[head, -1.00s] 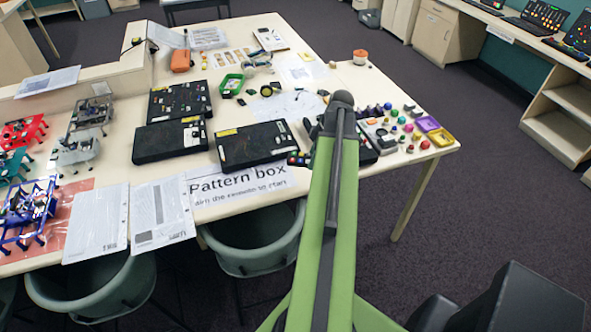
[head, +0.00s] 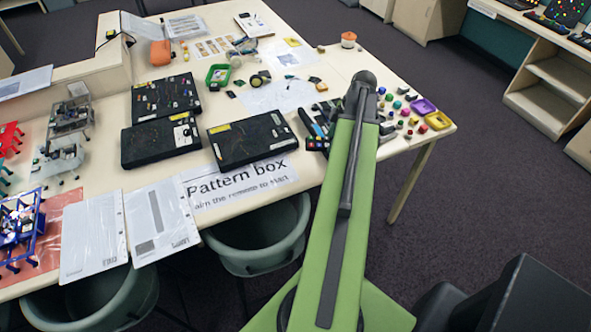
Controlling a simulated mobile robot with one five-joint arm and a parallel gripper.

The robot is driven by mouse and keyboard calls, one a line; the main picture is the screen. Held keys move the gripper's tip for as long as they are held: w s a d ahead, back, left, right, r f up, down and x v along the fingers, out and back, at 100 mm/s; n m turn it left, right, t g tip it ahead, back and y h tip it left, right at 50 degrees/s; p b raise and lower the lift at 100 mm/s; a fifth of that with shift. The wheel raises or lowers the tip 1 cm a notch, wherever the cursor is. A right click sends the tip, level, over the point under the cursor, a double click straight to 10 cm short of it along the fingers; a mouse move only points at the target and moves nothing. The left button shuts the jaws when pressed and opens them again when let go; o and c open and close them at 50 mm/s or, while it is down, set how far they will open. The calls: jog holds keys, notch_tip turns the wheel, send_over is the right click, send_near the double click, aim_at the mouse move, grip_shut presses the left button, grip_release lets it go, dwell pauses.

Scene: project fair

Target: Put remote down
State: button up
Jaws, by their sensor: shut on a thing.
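The remote (head: 317,145), a small dark bar with coloured buttons, shows just left of my green arm, by the right end of the "Pattern box" sign. My gripper (head: 318,126) is partly hidden behind my arm; its dark parts show above the remote. It is shut on the remote. The remote is over the table (head: 345,170) near its front edge; I cannot tell whether it touches the top. The white "Pattern box" sign (head: 235,185) lies along the front edge, below a black box (head: 252,138).
More black boxes (head: 160,140) lie to the left. White sheets (head: 162,220) lie at the front left. Green chairs (head: 262,243) stand under the front edge.

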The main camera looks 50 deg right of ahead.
jog(key=b, duration=0.7)
send_over(295, 171)
jog(key=d, duration=0.1)
jog(key=f, duration=0.7)
jog(key=shift+s+f, duration=0.1)
jog(key=shift+s, duration=0.3)
jog(key=shift+w+a, duration=0.1)
notch_tip(295, 171, down, 4)
jog(key=b, duration=0.4)
jog(key=shift+f, duration=0.2)
jog(key=shift+r, duration=0.25)
jog(key=shift+f, duration=0.2)
jog(key=o, duration=1.5)
jog(key=shift+r, duration=0.1)
